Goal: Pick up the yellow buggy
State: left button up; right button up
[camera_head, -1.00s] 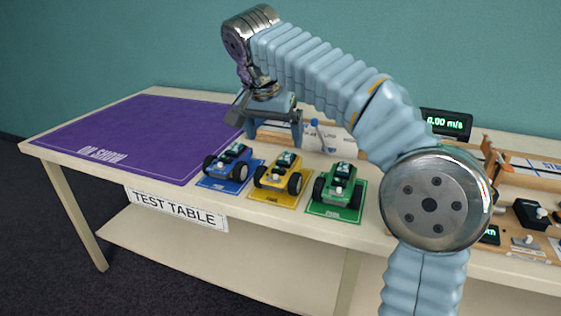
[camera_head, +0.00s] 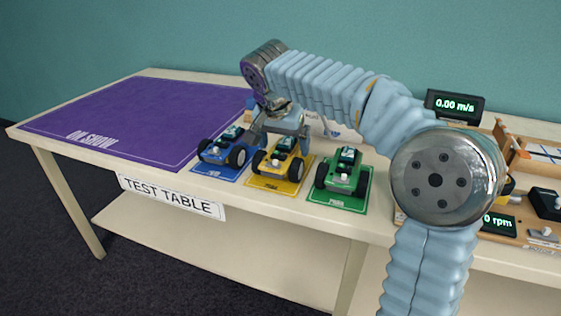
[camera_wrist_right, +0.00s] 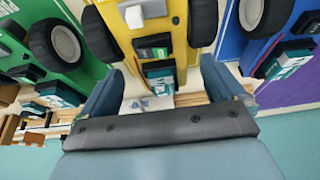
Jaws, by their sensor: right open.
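The yellow buggy (camera_head: 280,163) stands on its yellow mat (camera_head: 270,187) between the blue buggy (camera_head: 222,150) and the green buggy (camera_head: 342,172). My right gripper (camera_head: 280,138) is open, low over the back end of the yellow buggy. In the right wrist view the yellow buggy's body (camera_wrist_right: 152,35) lies between the two spread fingers of my right gripper (camera_wrist_right: 165,90), with its black wheels to either side. I cannot tell whether the fingers touch it. My left gripper is not in view.
The green buggy (camera_wrist_right: 40,50) and blue buggy (camera_wrist_right: 280,40) flank the fingers closely. A bare purple mat (camera_head: 130,120) covers the table's left part. A 0.00 m/s display (camera_head: 455,106) and equipment stand at the right.

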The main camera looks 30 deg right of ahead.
jog(key=shift+x, duration=1.05)
jog(key=shift+c, duration=0.3)
jog(key=c, duration=0.7)
jog(key=shift+c, duration=0.7)
jog(key=shift+r, duration=0.1)
